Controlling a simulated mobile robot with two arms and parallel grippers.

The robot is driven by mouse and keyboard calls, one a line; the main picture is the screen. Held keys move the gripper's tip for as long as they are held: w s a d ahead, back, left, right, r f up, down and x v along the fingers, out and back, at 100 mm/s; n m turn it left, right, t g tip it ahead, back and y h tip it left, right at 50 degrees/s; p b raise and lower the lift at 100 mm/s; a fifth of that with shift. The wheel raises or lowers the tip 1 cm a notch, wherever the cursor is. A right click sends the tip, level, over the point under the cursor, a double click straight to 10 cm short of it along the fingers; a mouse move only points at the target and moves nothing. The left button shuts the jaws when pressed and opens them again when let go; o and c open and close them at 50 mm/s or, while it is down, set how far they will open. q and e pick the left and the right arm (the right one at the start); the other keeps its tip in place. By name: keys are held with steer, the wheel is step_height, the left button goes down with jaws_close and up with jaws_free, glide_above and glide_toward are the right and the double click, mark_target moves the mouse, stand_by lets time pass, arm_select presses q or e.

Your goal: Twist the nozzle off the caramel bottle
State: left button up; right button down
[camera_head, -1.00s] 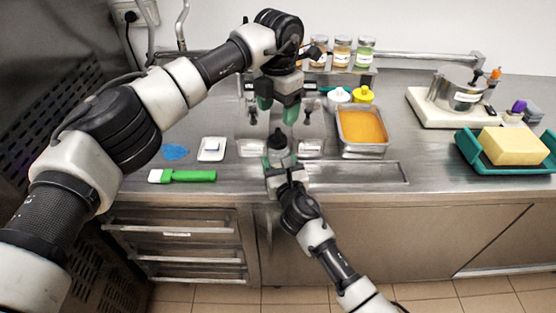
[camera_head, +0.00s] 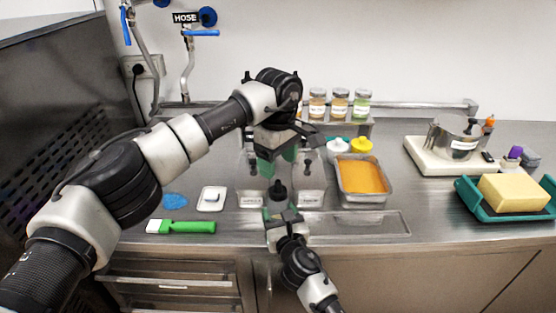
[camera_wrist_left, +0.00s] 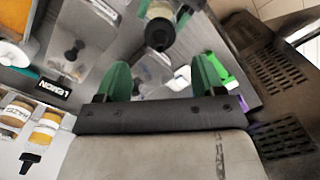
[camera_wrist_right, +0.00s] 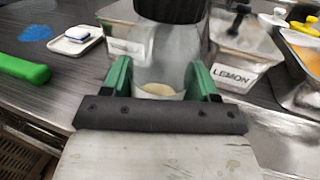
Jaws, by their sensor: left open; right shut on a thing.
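The caramel bottle (camera_wrist_right: 160,55) is clear with a black top, and some pale content shows low inside. My right gripper (camera_wrist_right: 163,80) is shut around its body; it also shows in the head view (camera_head: 279,214). The bottle looks upright. Its black nozzle (camera_head: 278,188) points up, and it also shows in the left wrist view (camera_wrist_left: 160,33). My left gripper (camera_head: 278,168) is open and empty above the nozzle, fingers pointing down. In the left wrist view the nozzle lies beyond the green fingers (camera_wrist_left: 163,75), apart from them. No readable label shows on the bottle.
Clear labelled bins (camera_head: 312,198) flank the bottle, one reading LEMON in the right wrist view (camera_wrist_right: 240,52). A green-handled brush (camera_head: 190,227) lies left.

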mark_target(278, 180)
arm_select(q)
steer(key=m, duration=0.6)
steer(key=shift+m, duration=0.4)
steer(key=m, duration=0.3)
steer(key=shift+m, duration=0.3)
steer(key=m, duration=0.4)
steer(key=shift+f, duration=0.1)
arm_select(e)
steer(key=shift+f, duration=0.1)
arm_select(q)
steer(key=shift+f, duration=3.9)
